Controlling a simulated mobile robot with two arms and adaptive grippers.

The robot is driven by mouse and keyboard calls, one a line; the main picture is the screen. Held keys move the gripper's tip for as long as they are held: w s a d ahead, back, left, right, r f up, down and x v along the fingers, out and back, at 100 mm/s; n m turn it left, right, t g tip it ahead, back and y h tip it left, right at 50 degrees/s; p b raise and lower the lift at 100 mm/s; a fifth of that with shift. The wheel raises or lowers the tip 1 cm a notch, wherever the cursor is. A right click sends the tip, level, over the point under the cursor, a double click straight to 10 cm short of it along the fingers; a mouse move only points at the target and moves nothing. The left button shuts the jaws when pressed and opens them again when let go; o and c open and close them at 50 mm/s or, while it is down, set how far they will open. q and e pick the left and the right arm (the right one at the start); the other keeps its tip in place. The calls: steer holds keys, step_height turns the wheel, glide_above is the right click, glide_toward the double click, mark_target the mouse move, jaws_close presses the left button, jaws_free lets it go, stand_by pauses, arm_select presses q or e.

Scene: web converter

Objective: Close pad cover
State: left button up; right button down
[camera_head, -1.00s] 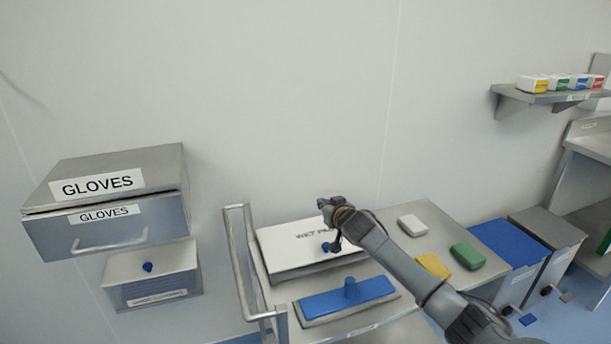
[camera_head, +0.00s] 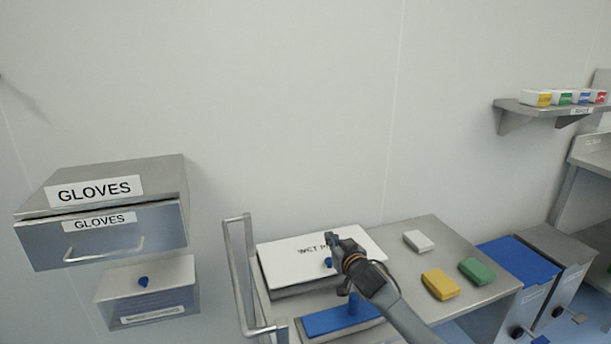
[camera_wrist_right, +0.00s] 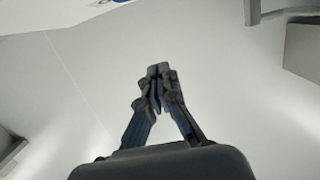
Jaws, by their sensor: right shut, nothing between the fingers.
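The pad cover (camera_head: 285,252) is a white lid lettered "WET P…" on a box at the back left of the steel cart. It lies flat over the box, with a small blue knob (camera_head: 328,262) near its front edge. My right gripper (camera_head: 333,238) is over the lid's right half and hides part of the lettering; I cannot tell whether it touches the lid. In the right wrist view the fingers (camera_wrist_right: 157,72) are together and empty, with a white panel edge and a bit of blue at the top. My left gripper is not in view.
A blue pad holder (camera_head: 330,320) lies in front of the box. White (camera_head: 418,240), yellow (camera_head: 440,284) and green (camera_head: 477,271) blocks lie on the cart's right half. The cart's rail handle (camera_head: 240,280) stands at left. Glove drawers (camera_head: 105,225) hang on the wall.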

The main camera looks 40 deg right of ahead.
steer(key=shift+r, duration=0.1)
steer(key=shift+w+r+p, duration=0.1)
steer(key=shift+r+p, duration=0.2)
steer(key=shift+p, duration=0.05)
steer(key=f+v, duration=0.1)
steer(key=v, duration=0.8)
steer(key=shift+s+f+p, duration=0.25)
steer(key=shift+s+p, duration=0.1)
steer(key=shift+p, duration=0.1)
